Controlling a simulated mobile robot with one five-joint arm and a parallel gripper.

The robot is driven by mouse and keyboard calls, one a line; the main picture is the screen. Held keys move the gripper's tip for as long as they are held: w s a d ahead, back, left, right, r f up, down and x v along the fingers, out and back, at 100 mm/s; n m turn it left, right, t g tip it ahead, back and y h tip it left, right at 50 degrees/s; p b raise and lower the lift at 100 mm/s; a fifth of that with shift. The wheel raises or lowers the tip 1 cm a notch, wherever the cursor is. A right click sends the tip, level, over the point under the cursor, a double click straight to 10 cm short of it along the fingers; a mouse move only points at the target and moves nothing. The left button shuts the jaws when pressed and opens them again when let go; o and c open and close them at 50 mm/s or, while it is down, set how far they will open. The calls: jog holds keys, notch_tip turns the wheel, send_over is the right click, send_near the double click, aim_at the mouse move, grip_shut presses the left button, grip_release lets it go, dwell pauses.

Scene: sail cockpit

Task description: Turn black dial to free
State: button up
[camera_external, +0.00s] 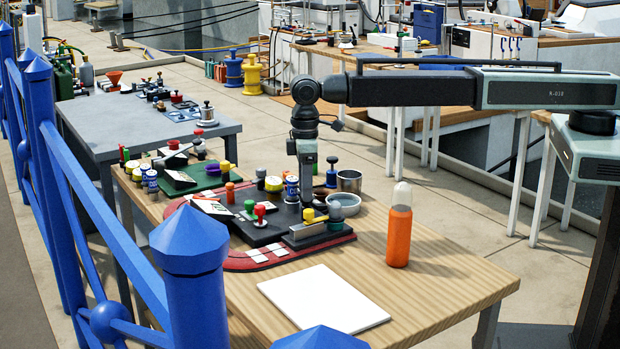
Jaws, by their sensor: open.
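A dark control panel (262,232) lies on a red and dark base on the wooden table. It carries a red knob (260,212), a green knob (249,206) and a yellow lever (314,217). My gripper (307,203) points straight down over the right part of this panel, just behind the yellow lever. It is open, though its fingers are small and dark here. A small dark round part (309,214) shows right under the fingertips and may be the black dial; I cannot tell whether they touch. No dial marking is readable.
An orange bottle (399,230) stands upright to the right of the panel. A white board (323,298) lies in front. A metal cup (349,182) and a bowl (344,203) stand close behind my gripper. A blue railing (190,262) runs along the left.

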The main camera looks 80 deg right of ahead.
notch_tip(320, 180, up, 7)
jog(key=p, duration=0.5)
jog(key=shift+d+p, duration=0.1)
jog(key=shift+p, duration=0.3)
jog(key=shift+f, duration=0.2)
jog(key=s+d+f+m+b, duration=0.1)
jog(key=s+d+f+b, duration=0.1)
jog(key=d, duration=0.5)
jog(key=s+d+f+m+b, duration=0.1)
jog(key=s+d+f+b, duration=0.1)
jog(key=d, duration=0.6)
jog(key=s+d+m+b, duration=0.1)
jog(key=s+d, duration=0.4)
jog(key=s, duration=0.5)
jog(key=s+d+f+b, duration=0.1)
jog(key=s+d, duration=0.5)
jog(key=s, duration=0.5)
jog(key=shift+d+f+m, duration=0.25)
jog(key=shift+f+m, duration=0.05)
jog(key=shift+m, duration=0.1)
